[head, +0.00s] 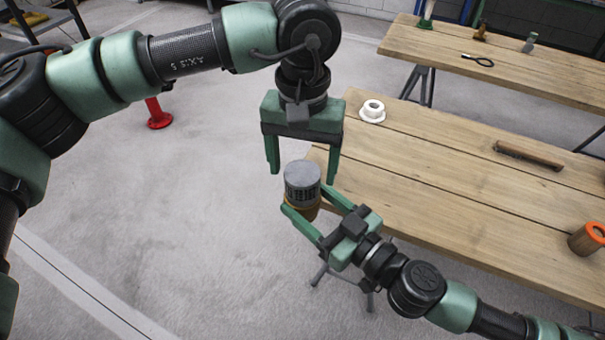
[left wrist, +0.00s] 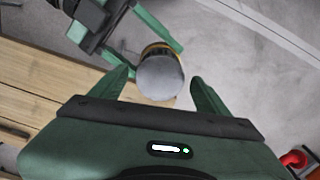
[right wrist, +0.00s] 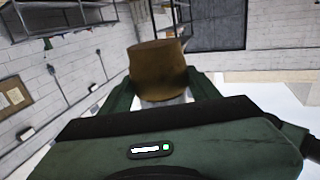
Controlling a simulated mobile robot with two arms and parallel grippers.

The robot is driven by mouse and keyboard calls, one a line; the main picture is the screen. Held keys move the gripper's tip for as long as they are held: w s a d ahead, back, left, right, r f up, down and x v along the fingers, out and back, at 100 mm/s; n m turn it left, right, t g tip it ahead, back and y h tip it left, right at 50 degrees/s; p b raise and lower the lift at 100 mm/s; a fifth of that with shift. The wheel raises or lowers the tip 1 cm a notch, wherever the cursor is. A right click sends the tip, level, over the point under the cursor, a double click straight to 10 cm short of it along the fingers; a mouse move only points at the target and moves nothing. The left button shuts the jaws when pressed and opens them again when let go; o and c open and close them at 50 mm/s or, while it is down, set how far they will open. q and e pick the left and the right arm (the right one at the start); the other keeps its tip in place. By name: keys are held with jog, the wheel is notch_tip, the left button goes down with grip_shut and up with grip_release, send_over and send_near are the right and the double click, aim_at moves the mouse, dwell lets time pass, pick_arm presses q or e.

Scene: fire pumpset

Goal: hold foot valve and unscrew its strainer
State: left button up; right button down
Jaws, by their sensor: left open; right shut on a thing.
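The foot valve is held upright off the table's left edge, its brass body (head: 301,211) below and its grey cylindrical strainer (head: 302,174) with dark slots on top. My right gripper (head: 306,204) is shut on the brass body, which fills the right wrist view's middle (right wrist: 157,68). My left gripper (head: 303,172) points down above the strainer, open, with one finger on either side and visible gaps. In the left wrist view the strainer's round grey end (left wrist: 160,78) lies between the open fingers. The thread between strainer and body is hidden.
The wooden table (head: 440,165) carries a white ring-shaped fitting (head: 372,111), a brown bar (head: 528,156) and an orange-rimmed cylinder (head: 588,238). A second bench (head: 520,75) with small tools stands behind. A red stand (head: 158,113) is on the floor.

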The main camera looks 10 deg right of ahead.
aim_at(302, 200)
pick_arm(q)
jog(key=shift+d+r+m, duration=0.1)
jog(key=shift+r+m, duration=0.65)
jog(key=shift+m, duration=0.45)
jog(key=r+m, duration=0.1)
jog(key=m, duration=0.1)
jog(key=r+m, duration=0.1)
jog(key=m, duration=0.1)
jog(key=shift+f, duration=3.9)
